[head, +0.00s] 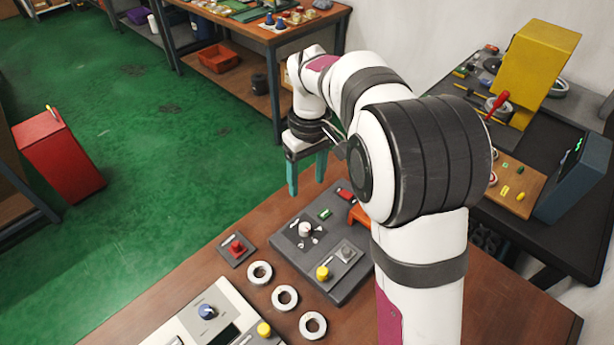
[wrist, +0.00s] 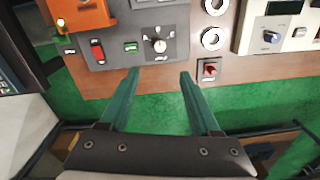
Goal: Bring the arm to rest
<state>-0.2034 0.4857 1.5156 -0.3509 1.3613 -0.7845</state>
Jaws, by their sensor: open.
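My gripper (head: 307,172) is open and empty, with its two teal fingers pointing down near the far edge of the wooden bench (head: 180,292). In the wrist view the fingers (wrist: 158,76) stand apart with nothing between them. Three pale bearing rings lie in a row on the bench: one (head: 260,273), a middle one (head: 285,298) and a near one (head: 312,325). Two of them show in the wrist view, one (wrist: 212,38) and another (wrist: 215,6). My arm is raised and bent above the bench, and it hides part of the bench behind it.
A dark control panel (head: 290,240) with a knob and yellow button stands beside the rings. A small red switch (head: 237,248) sits near the bench edge. A beige device (head: 190,325) is at the front. An orange block (wrist: 85,12) is partly hidden by my arm in the head view.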

